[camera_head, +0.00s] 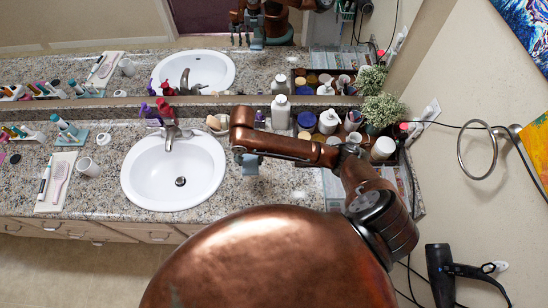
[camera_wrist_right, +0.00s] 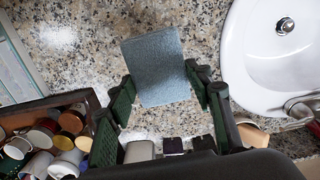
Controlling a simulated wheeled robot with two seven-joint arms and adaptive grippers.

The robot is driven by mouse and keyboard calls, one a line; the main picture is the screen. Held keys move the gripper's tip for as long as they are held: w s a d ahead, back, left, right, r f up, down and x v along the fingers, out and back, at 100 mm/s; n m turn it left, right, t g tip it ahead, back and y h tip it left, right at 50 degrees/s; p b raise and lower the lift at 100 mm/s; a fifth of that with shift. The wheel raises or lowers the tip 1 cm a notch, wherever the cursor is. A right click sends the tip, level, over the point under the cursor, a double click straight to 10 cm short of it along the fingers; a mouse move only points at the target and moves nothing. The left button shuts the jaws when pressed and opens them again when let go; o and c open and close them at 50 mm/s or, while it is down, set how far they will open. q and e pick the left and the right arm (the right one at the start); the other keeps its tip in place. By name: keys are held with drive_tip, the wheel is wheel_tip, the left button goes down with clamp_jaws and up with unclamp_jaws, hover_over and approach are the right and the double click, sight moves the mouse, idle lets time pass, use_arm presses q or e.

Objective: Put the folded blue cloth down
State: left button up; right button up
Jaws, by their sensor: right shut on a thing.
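The folded blue cloth (camera_head: 251,168) is a small blue-grey square over the speckled granite counter (camera_head: 285,184), right of the sink. My right gripper (camera_head: 247,153) is above it, pointing down. In the right wrist view the cloth (camera_wrist_right: 155,55) sits between the green fingers of the gripper (camera_wrist_right: 160,82), which are shut on it. I cannot tell how much gap there is between cloth and counter. My left gripper is not in view.
The white sink (camera_head: 148,180) is left of the cloth. An organizer with jars and bottles (camera_head: 327,121) and a plant (camera_head: 384,110) stand at the back right. A mirror behind the counter reflects my arm. Bare granite surrounds the cloth.

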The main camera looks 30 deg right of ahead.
drive_tip(key=shift+s+d+f+m, duration=0.1)
drive_tip(key=shift+d+f+m, duration=0.1)
drive_tip(key=shift+f, duration=0.2)
drive_tip(key=shift+s+d+f+m, duration=0.1)
drive_tip(key=shift+d+f, duration=0.05)
drive_tip(key=shift+f, duration=0.25)
drive_tip(key=w+d+f, duration=0.1)
drive_tip(key=d+f, duration=0.1)
drive_tip(key=d, duration=0.1)
drive_tip(key=w+d+f, duration=0.2)
drive_tip(key=d+f, duration=0.1)
drive_tip(key=d, duration=0.1)
drive_tip(key=w+d+f, duration=0.1)
drive_tip(key=d+f, duration=0.2)
drive_tip(key=d, duration=0.1)
drive_tip(key=shift+w+d+f+b, duration=0.1)
drive_tip(key=shift+w+b, duration=0.2)
drive_tip(key=shift+w+d+f, duration=0.2)
drive_tip(key=shift+d+f, duration=0.3)
drive_tip(key=shift+f, duration=0.15)
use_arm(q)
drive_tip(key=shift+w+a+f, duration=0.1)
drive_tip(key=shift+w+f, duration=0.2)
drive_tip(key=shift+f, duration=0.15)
use_arm(e)
drive_tip(key=shift+w+d+f, duration=0.1)
drive_tip(key=shift+f, duration=1.55)
drive_tip(key=o, duration=1)
drive_tip(key=shift+f, duration=0.15)
